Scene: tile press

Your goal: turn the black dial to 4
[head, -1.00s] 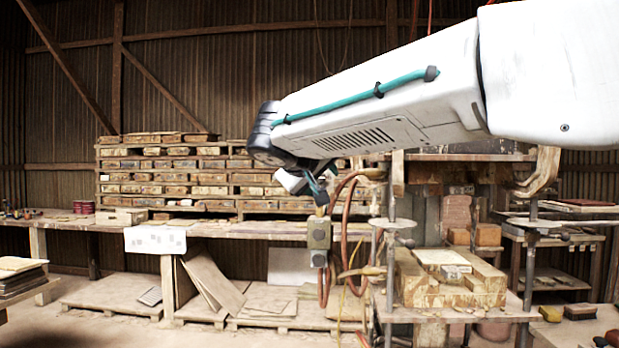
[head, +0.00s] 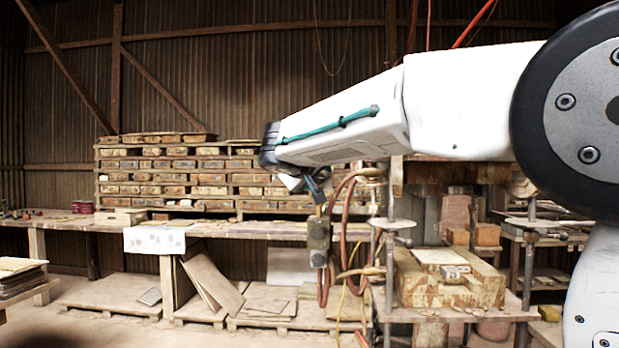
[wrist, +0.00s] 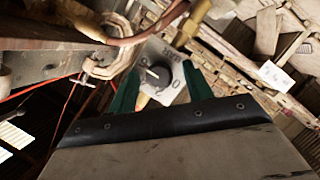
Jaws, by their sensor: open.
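The black dial (wrist: 157,76) sits on a pale square plate with printed numbers in the wrist view. A light pointer mark shows on it; a 0 and a 2 are legible nearby, but I cannot tell its exact setting. My gripper (wrist: 161,68) is open, its two green fingers appearing on either side of the dial, apart from it in the picture. I cannot tell how far off the dial is in depth.
Red-brown hoses (head: 342,215) hang beside the box, and a hose (wrist: 150,33) also passes near the plate in the wrist view. The press table (head: 455,314) with its mould blocks is to the right. A long workbench (head: 255,230) runs behind.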

